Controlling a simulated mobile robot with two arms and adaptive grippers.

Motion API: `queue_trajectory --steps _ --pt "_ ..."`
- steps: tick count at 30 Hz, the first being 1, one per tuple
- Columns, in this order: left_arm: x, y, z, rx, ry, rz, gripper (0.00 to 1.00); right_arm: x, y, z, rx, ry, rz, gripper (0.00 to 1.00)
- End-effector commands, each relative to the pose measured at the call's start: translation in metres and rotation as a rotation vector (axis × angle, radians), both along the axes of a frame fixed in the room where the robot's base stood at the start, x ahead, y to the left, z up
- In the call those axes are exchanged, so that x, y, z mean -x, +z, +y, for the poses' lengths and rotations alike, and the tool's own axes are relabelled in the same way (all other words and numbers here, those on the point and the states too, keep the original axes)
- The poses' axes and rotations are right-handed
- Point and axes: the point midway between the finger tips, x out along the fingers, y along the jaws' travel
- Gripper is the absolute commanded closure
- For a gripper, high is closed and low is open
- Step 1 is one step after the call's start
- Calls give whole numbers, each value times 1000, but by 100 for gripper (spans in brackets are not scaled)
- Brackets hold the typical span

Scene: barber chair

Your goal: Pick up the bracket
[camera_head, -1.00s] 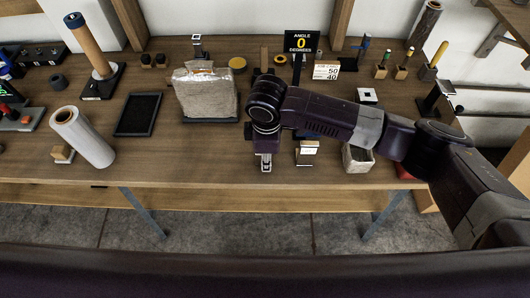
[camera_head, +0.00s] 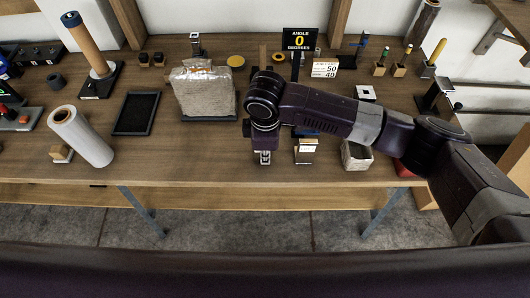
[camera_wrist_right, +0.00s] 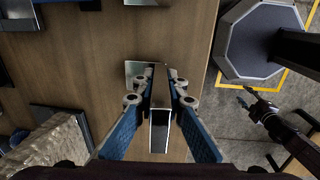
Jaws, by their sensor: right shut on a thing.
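My right gripper (camera_head: 265,157) is near the front edge of the wooden table, seen from above in the head view. In the right wrist view my right gripper (camera_wrist_right: 162,76) has its two blue-padded fingers close together, shut on the bracket. The bracket (camera_wrist_right: 137,72) shows as a bright metal plate beside the left fingertip; the rest of it is mostly hidden between the fingers. In the head view the arm and gripper cover most of it. I cannot tell whether it is clear of the table.
A small metal-topped block (camera_head: 305,151) stands just right of the gripper, with a grey stone-like block (camera_head: 356,155) farther right. A wrapped block (camera_head: 203,92) and a black tray (camera_head: 137,113) lie to the left. The table's front strip (camera_head: 200,170) is mostly clear.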

Motion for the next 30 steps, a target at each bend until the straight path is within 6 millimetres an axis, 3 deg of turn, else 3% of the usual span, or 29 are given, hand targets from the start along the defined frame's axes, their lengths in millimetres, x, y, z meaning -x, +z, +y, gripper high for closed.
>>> queue_trajectory --steps 8,21,30 --pt "0 -5 -1 2 -1 0 60 -2 41 1 -4 0 -6 100" --pt "1 -16 -2 3 -1 2 60 -2 160 1 -3 0 -6 100" --pt "1 -18 -2 2 -1 3 60 -1 195 0 -2 -1 -2 100"
